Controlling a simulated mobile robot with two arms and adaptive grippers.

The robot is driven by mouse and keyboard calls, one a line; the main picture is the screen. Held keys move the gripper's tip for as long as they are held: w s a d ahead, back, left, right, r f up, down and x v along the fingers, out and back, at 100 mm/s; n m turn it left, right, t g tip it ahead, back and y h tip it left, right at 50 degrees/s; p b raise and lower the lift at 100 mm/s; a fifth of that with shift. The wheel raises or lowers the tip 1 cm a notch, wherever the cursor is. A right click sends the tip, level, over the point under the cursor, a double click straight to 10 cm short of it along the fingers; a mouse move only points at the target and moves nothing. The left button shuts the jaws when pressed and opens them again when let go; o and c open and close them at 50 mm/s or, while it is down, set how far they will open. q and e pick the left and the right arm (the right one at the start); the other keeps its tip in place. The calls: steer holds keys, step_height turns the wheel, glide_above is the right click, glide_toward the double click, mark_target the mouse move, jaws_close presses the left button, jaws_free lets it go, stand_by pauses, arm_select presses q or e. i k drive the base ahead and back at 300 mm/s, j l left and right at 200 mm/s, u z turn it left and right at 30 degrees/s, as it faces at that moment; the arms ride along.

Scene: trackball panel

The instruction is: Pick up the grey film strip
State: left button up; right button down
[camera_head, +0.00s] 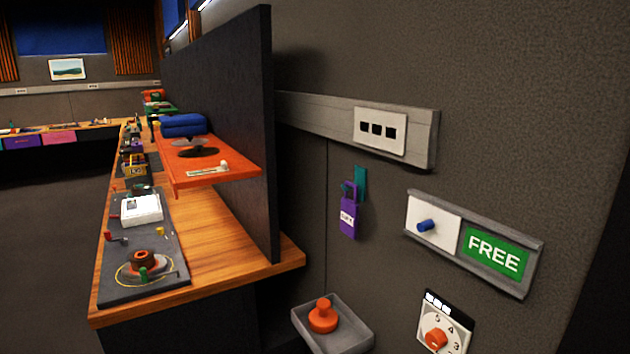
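I cannot make out a grey film strip for certain in the head view. On the orange shelf (230,172) lies a small dark grey and black piece (198,149), too small to identify. A thin pale strip-like item (208,170) lies near the shelf's front edge; I cannot tell what it is. Neither of my grippers is in view.
A long wooden bench (215,255) with a dark panel of devices (170,258) runs away at the left. A black partition (240,110) stands behind the shelf. At the right, the wall carries a FREE sign (493,252), a purple padlock (348,218) and a grey tray (352,340). The left floor is clear.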

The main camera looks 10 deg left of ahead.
mark_target(131, 205)
steer(key=j+z, duration=0.1)
steer(key=j, duration=2.15)
steer(key=j+z, duration=0.15)
steer(key=j, duration=2.1)
steer(key=j+z, duration=0.15)
steer(key=j, duration=0.95)
steer(key=j+z, duration=0.25)
steer(key=j, duration=4.1)
steer(key=i+z, duration=0.2)
steer(key=z, duration=0.6)
